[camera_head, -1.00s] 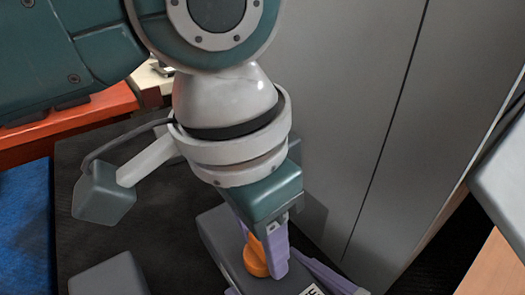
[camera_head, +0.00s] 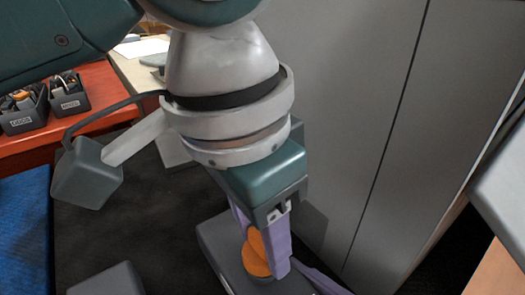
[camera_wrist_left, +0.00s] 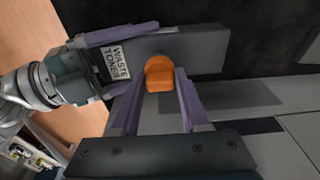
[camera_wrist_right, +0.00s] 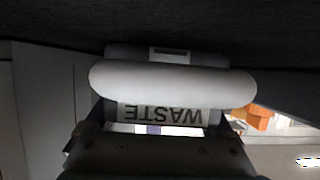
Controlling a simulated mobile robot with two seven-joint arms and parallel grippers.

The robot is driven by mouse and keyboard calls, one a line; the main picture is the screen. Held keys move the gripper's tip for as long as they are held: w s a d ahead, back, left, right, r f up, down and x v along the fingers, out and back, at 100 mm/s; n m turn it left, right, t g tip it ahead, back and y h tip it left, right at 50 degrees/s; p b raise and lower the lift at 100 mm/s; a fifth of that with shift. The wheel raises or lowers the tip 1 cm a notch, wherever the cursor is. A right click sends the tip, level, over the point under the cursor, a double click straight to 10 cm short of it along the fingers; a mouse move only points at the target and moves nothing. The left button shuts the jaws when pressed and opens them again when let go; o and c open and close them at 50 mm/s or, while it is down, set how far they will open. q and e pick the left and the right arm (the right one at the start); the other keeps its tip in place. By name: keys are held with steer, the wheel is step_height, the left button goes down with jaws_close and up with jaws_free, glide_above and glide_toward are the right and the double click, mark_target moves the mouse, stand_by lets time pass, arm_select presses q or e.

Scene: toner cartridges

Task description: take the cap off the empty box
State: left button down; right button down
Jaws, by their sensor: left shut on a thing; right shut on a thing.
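The empty box (camera_wrist_left: 200,48) is a dark grey block with a white "WASTE TONER" label. It shows low in the head view (camera_head: 218,252) and in the right wrist view (camera_wrist_right: 112,113), where the label is upside down. The cap (camera_wrist_left: 158,77) is orange and also shows in the head view (camera_head: 256,262). My left gripper (camera_head: 270,262) is shut on the cap at the box's face; I cannot tell whether the cap still touches the box. My right gripper (camera_wrist_left: 128,62) is shut on the label end of the box, its lilac fingers on either side. Its fingertips are hidden in the right wrist view.
A tall grey cabinet (camera_head: 370,110) stands close on the right. A red table (camera_head: 95,100) with small black bins (camera_head: 68,97) of parts is at the far left. A blue mat (camera_head: 25,230) lies below it.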

arm_select(q)
steer(key=shift+r, duration=2)
arm_select(e)
jaws_free()
